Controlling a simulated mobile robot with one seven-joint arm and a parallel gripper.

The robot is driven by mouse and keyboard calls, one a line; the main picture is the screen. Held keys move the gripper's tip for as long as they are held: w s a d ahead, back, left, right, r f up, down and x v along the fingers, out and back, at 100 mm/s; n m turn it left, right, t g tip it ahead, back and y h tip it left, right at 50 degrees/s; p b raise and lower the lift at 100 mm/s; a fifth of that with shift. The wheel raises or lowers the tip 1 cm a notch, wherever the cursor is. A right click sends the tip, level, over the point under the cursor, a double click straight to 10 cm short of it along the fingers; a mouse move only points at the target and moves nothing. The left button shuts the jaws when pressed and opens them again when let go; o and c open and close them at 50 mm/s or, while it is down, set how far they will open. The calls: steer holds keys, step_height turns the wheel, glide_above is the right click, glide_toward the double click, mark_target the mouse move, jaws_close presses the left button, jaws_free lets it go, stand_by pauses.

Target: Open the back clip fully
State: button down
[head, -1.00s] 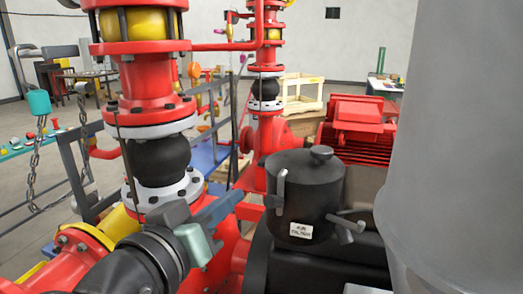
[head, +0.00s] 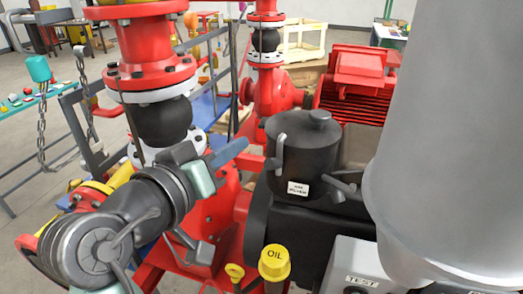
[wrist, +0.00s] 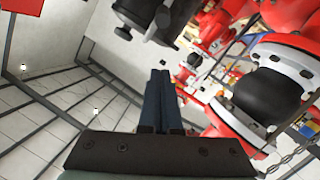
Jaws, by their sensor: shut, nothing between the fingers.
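The black air filter housing (head: 312,160), with a round knob on its lid and a white label, stands right of centre in the head view. A grey clip (head: 280,152) stands upright along its left side. Another grey clip (head: 342,187) juts outward at its lower right. I cannot tell which is the back clip, and the far side is hidden. My gripper (head: 238,148) is shut and empty, with blue fingers just left of the housing and apart from it. The fingers also show in the wrist view (wrist: 160,78), below a dark body with a protruding part (wrist: 155,18).
A red pipe stack with a black rubber joint (head: 165,122) stands behind my wrist. A yellow oil cap (head: 273,262) and a grey test box (head: 352,268) are in front of the housing. A large grey cylinder (head: 450,130) blocks the right side. A red motor (head: 355,90) sits behind.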

mark_target(274, 160)
steer(key=p+x, duration=0.1)
steer(key=x, duration=0.1)
steer(key=f+p+x, duration=0.1)
steer(key=x, duration=0.2)
steer(key=p+x, duration=0.1)
steer(key=x, duration=0.1)
steer(key=shift+s+d+f, duration=0.15)
steer(key=shift+d+f, duration=0.15)
steer(key=shift+d, duration=0.15)
steer(key=shift+s+d+f+p, duration=0.2)
steer(key=shift+s+f+p, duration=0.3)
steer(key=shift+s+f, duration=0.25)
steer(key=shift+f+b, duration=0.15)
steer(key=shift+b, duration=0.15)
steer(key=shift+f+b, duration=0.15)
steer(key=shift+b, duration=0.2)
steer(key=shift+s+a+b, duration=0.1)
steer(key=shift+b, duration=0.25)
